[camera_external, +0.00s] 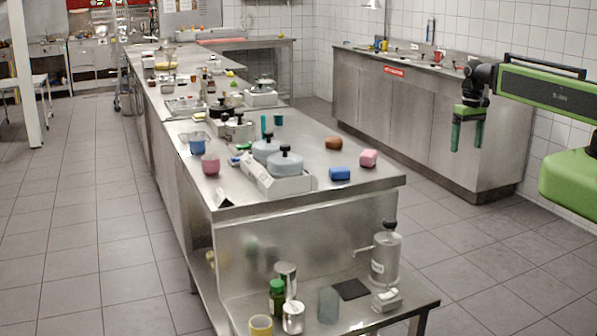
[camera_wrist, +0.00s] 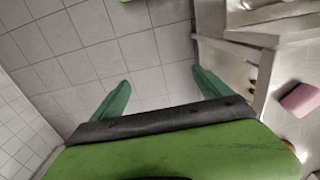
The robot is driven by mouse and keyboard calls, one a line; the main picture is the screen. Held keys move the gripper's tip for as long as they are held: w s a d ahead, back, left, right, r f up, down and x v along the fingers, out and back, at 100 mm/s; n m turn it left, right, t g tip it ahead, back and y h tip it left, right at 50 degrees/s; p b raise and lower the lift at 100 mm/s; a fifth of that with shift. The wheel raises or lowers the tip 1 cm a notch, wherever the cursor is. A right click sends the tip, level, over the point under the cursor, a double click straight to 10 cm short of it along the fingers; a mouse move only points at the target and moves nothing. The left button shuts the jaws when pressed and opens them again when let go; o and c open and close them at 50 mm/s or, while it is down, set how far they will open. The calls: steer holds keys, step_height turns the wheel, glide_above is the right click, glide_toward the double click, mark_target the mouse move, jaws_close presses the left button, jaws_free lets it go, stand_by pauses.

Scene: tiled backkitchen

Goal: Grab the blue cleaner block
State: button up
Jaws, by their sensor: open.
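The blue cleaner block (camera_external: 340,174) lies on the steel table (camera_external: 330,196) near its front right edge in the external view. My gripper (camera_external: 466,150) hangs to the right of the table, over the floor, with its green fingers pointing down. It is open and empty, well apart from the block. In the wrist view my gripper (camera_wrist: 160,92) shows its two green fingers spread over floor tiles. The blue block does not show in the wrist view.
A pink block (camera_external: 369,158) lies just right of the blue one; a pink block also shows in the wrist view (camera_wrist: 300,99). A brown object (camera_external: 333,143) lies behind. A scale with lidded pots (camera_external: 285,180) stands left. A lower shelf (camera_external: 385,308) holds jars.

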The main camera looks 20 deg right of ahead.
steer(key=c, duration=0.5)
